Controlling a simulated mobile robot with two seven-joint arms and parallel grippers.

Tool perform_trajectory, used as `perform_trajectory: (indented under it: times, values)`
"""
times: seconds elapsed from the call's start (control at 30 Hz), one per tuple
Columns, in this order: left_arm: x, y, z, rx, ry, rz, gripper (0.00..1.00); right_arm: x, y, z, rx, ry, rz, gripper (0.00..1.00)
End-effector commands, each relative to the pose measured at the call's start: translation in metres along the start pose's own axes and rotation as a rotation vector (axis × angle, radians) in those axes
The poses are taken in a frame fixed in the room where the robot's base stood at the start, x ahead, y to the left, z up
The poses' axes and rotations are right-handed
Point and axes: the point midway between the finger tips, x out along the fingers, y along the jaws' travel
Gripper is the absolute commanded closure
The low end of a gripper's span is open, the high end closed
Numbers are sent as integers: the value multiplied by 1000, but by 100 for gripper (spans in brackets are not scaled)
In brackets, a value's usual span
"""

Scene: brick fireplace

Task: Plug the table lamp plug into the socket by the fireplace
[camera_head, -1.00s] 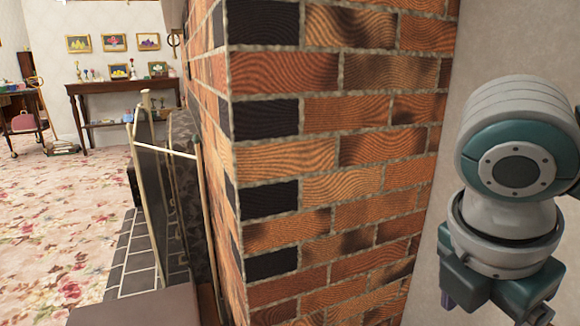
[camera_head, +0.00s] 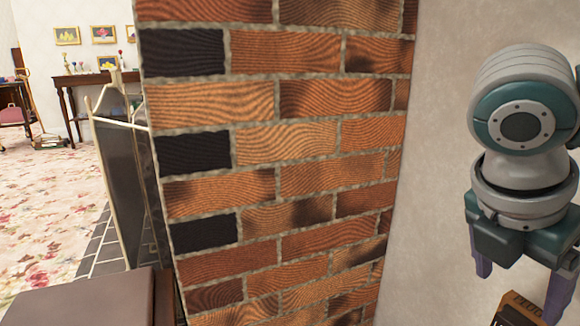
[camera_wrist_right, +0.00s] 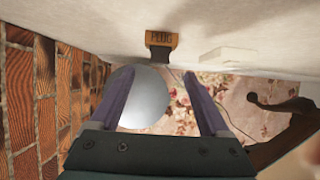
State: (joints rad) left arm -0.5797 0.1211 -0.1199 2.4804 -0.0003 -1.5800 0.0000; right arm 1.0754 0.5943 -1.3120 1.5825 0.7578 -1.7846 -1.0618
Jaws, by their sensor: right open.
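My right gripper (camera_head: 518,280) is open and points down beside the pale wall, right of the brick fireplace (camera_head: 285,180). In the right wrist view the plug block (camera_wrist_right: 162,39) has a dark lower part and lies beyond the open fingertips (camera_wrist_right: 158,78), with nothing clearly gripped. A pale flat box (camera_wrist_right: 228,55) sits right of it; I cannot tell whether it is the socket. My left gripper is out of view.
A grey rounded disc (camera_wrist_right: 147,98) shows between the fingers in the wrist view; I cannot tell what it is. A fire screen (camera_head: 122,165) stands left of the bricks. A brown flat-topped object (camera_head: 85,300) is at lower left. Flowered carpet (camera_head: 50,215) lies open at left.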

Motion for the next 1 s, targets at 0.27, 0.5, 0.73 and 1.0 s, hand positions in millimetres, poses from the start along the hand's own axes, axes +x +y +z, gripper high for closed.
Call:
perform_trajectory:
  times: [0.27,0.5,0.73,1.0]
  values:
    - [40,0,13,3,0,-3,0,30,0,-3,2,-2,1,20]
    - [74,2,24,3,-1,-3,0,54,0,-3,2,-2,2,20]
    - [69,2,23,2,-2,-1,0,74,-1,0,2,0,-3,20]
    - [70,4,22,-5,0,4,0,88,0,0,0,0,1,20]
